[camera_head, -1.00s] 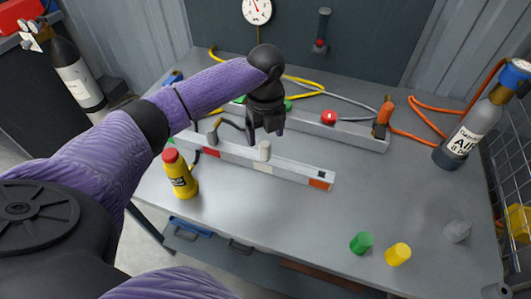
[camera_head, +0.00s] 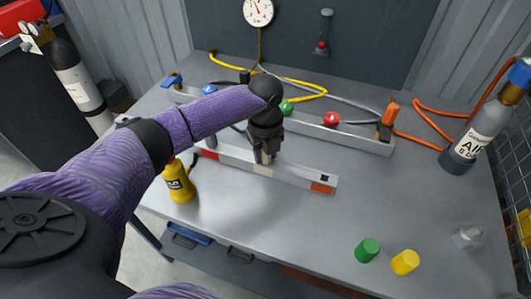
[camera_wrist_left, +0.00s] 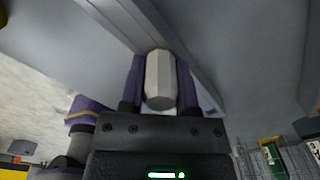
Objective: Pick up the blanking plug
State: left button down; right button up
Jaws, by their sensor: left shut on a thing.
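The blanking plug (camera_wrist_left: 160,82) is a pale, many-sided peg in the left wrist view. My left gripper (camera_head: 263,158) is shut on it, with one dark finger on each side. In the head view the gripper points down at the front rail (camera_head: 290,174), over its pale marked section, and hides most of the plug. The plug's far end is close to the rail; I cannot tell whether it is still seated there. My right gripper is not in view.
A yellow bottle (camera_head: 179,184) stands left of the rail, partly behind my arm. Green (camera_head: 367,250) and yellow (camera_head: 405,262) caps and a clear piece (camera_head: 467,236) lie front right. A rear rail (camera_head: 350,136) carries coloured knobs. A grey cylinder (camera_head: 474,137) stands at right.

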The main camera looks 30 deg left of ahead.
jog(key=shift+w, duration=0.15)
pick_arm(q)
jog(key=shift+r, duration=0.2)
notch_tip(320, 180, up, 9)
jog(key=p, duration=0.3)
jog(key=shift+r+p, duration=0.15)
jog(key=shift+p, duration=0.25)
jog(key=shift+r, duration=0.2)
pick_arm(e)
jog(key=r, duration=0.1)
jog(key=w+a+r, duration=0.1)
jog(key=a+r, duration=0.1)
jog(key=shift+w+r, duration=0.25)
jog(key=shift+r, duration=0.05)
